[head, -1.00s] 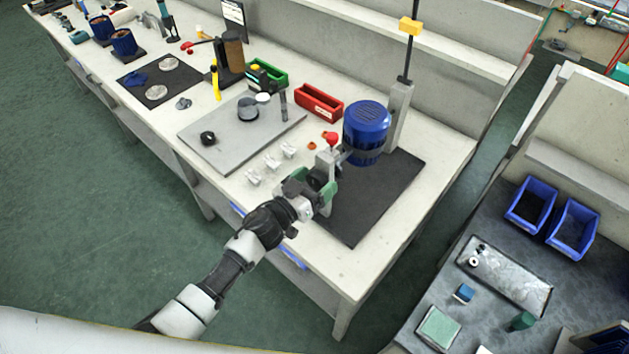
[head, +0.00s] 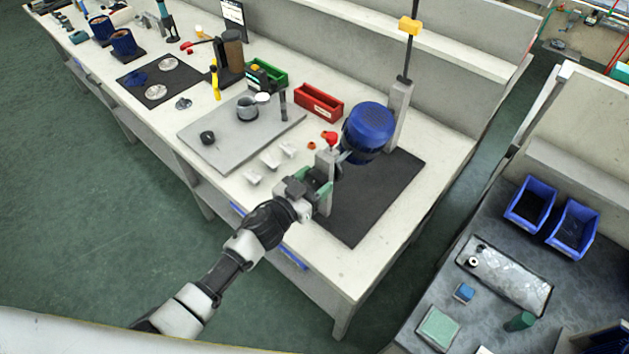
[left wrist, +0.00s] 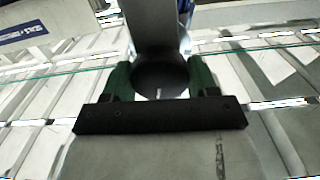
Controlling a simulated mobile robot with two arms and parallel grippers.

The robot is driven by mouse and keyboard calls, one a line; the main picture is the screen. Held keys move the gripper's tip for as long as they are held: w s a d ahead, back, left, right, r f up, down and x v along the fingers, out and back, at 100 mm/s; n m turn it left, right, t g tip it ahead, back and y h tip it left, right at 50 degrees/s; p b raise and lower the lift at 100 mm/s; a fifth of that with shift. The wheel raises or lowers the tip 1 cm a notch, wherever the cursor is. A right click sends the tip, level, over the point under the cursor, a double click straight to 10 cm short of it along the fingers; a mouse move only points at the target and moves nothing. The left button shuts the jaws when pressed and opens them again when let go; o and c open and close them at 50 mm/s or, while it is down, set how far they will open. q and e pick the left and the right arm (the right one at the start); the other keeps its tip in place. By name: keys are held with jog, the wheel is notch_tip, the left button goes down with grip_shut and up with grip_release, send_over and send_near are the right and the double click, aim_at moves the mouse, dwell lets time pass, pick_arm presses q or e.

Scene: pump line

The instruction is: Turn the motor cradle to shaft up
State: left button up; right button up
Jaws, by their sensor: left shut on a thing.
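The blue motor (head: 368,128) sits in the cradle between a near grey post (head: 326,185) and a taller far post (head: 398,110). The motor is tilted, with its round end leaning up and to the right. A red knob (head: 330,139) tops the near post. My left gripper (head: 313,184) is at the outer side of the near post. The left wrist view shows its green fingers (left wrist: 160,80) on both sides of a dark round knob (left wrist: 160,78), shut on it. The post hides part of the cradle. My right gripper is out of view.
A dark mat (head: 375,205) lies under the cradle. Left of it are white brackets (head: 270,160), a red bin (head: 319,102) and a grey plate (head: 225,150). A pole with a yellow block (head: 409,26) rises behind the far post. The bench's front right corner is clear.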

pick_arm(q)
jog(key=o, duration=1.3)
jog(key=shift+s, duration=0.1)
jog(key=shift+b+v, duration=0.95)
jog(key=shift+v, duration=4.4)
